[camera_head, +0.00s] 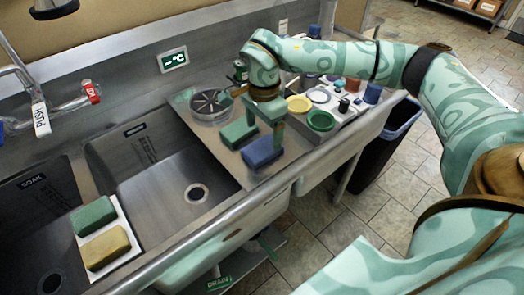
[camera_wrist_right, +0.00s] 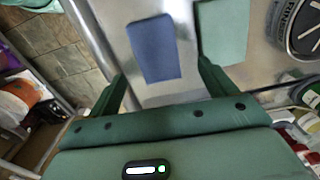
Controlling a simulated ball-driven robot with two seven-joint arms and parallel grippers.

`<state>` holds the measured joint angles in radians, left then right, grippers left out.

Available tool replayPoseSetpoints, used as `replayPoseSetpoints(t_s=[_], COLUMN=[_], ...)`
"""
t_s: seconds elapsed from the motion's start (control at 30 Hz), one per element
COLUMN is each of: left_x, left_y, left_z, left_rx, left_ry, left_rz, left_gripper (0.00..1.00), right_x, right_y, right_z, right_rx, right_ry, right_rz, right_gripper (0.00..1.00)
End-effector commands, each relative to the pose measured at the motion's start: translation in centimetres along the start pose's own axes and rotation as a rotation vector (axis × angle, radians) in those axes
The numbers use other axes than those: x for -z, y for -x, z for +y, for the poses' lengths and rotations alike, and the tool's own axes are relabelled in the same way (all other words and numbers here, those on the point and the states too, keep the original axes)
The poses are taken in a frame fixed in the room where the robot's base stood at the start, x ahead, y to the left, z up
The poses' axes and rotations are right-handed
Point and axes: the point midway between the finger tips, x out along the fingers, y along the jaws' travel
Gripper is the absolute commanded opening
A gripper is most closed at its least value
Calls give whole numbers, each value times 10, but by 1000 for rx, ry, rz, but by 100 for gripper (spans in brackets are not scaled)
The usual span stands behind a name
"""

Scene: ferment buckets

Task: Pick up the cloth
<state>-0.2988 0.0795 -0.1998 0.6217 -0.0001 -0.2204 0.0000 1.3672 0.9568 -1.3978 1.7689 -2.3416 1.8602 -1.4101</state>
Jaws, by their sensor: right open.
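A blue folded block (camera_head: 261,152), which looks like the cloth, lies flat on the steel drainboard (camera_head: 225,155) near its front edge. It also shows in the right wrist view as a blue rectangle (camera_wrist_right: 155,47). A green block (camera_head: 238,133) lies beside it, to its left; it is pale green (camera_wrist_right: 222,30) in the wrist view. My right gripper (camera_head: 264,132) is open and empty, pointing down just over the blue block. In the wrist view the blue block lies ahead, between the fingertips (camera_wrist_right: 160,72). My left gripper is not in view.
A round steel strainer (camera_head: 211,104) sits behind the blocks. Colored lids and jars (camera_head: 320,120) crowd the right end. Two sink basins lie to the left, with a white tray (camera_head: 127,258) of green and yellow sponges between them. A dark bin (camera_head: 385,145) stands below right.

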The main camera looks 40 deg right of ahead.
Motion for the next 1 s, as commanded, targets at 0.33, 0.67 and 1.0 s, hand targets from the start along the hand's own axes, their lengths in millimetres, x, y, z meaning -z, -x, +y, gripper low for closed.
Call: replayPoseSetpoints(t_s=[0.33, 0.67, 1.0], left_x=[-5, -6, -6], left_y=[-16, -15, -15], left_z=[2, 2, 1], left_rx=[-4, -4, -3], left_ry=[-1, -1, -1], left_rz=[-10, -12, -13], left_gripper=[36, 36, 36], right_x=[-4, -4, -4], right_y=[-50, -49, -49], right_z=[3, 3, 3], right_rx=[-2, 0, 0], right_ry=[1, 1, 1], right_rz=[1, 1, 1], right_gripper=[84, 50, 36])
